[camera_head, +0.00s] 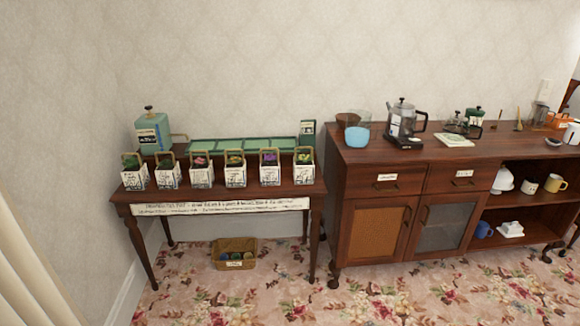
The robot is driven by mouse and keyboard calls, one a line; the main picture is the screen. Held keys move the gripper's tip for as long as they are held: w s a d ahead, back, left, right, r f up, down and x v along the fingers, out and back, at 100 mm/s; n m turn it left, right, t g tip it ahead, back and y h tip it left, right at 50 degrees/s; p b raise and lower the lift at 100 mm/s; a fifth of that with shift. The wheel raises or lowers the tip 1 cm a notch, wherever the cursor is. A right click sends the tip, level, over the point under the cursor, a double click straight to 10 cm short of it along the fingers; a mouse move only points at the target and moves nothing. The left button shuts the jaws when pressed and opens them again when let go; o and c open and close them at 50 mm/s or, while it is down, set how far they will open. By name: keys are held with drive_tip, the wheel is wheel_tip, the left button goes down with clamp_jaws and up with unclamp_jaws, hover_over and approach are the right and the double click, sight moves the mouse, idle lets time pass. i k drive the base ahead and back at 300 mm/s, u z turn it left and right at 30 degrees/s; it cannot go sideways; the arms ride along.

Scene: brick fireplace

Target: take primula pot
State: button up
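A row of small white pots with printed sides and tan handles stands along the front of a dark wooden side table (120,198). The two leftmost pots show green leaves, the first pot (134,181) at the left end and the second pot (167,180) beside it. Then come a pink-flowered pot (201,179), a yellow-flowered pot (235,178), a purple-flowered pot (270,176) and, at the right end, a pot with yellowish blooms (304,175). The print is too small to read, so I cannot tell which is the primula. My gripper is not in view.
A green canister (153,134) and a long green tray (240,145) stand behind the pots. A basket (234,255) sits on the floor under the table. A wooden sideboard (375,190) with a kettle (402,120) stands to the right. The flowered carpet (400,300) in front is clear.

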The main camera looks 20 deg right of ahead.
sight(303, 166)
drive_tip(key=u, duration=0.6)
drive_tip(key=i, duration=1.15)
drive_tip(key=u, duration=0.25)
